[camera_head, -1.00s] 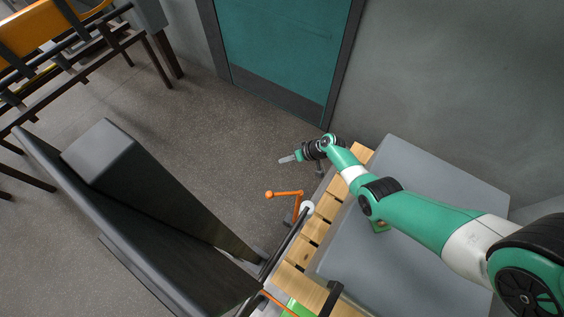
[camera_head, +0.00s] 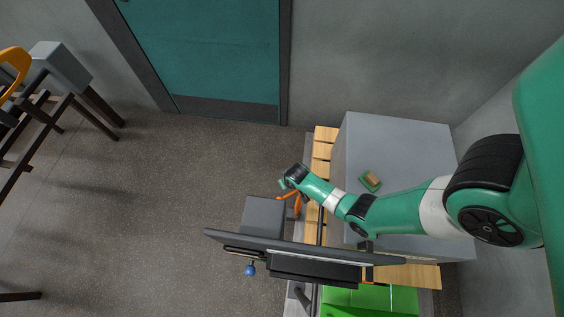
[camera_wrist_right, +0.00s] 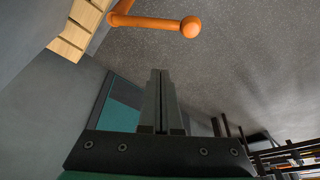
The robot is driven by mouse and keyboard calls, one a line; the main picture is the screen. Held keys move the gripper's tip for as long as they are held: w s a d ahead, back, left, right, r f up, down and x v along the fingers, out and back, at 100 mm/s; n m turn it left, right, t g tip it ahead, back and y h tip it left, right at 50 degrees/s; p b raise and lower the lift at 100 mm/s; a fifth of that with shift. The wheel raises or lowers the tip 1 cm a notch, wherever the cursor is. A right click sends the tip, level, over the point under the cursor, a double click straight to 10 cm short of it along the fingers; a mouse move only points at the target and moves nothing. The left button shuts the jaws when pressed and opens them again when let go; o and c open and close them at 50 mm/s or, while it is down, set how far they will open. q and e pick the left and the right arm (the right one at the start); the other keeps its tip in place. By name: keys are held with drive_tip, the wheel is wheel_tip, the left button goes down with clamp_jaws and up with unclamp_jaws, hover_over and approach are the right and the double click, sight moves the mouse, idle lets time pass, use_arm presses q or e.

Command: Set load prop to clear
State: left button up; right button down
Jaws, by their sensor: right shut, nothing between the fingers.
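An orange crank-like bar with a round knob end shows in the head view (camera_head: 297,200) at the left edge of the wooden pallet, partly hidden by my right arm. I cannot tell for sure that it is the load prop. In the right wrist view the orange bar (camera_wrist_right: 152,22) lies beyond the fingertips, with its ball end up and to the right of them and a visible gap between. My right gripper (camera_wrist_right: 161,72) is shut and empty; in the head view it (camera_head: 283,184) is beside the orange bar. My left gripper is not in view.
A large grey box (camera_head: 395,140) stands on the slatted wooden pallet (camera_head: 322,145), with a small green and brown item (camera_head: 370,181) on top. A dark panel (camera_head: 300,262) crosses the lower middle. A teal door (camera_head: 205,50) is at the back.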

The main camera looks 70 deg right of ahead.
drive_tip(key=b+x, duration=1)
drive_tip(key=x, duration=0.1)
use_arm(q)
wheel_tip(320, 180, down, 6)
drive_tip(key=p, duration=0.3)
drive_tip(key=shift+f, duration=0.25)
use_arm(e)
drive_tip(key=shift+s+a+r, duration=0.4)
drive_tip(key=shift+s+a, duration=0.25)
drive_tip(key=shift+a, duration=0.15)
drive_tip(key=shift+s+a+r, duration=0.4)
drive_tip(key=shift+s+a, duration=0.3)
drive_tip(key=shift+a, duration=0.15)
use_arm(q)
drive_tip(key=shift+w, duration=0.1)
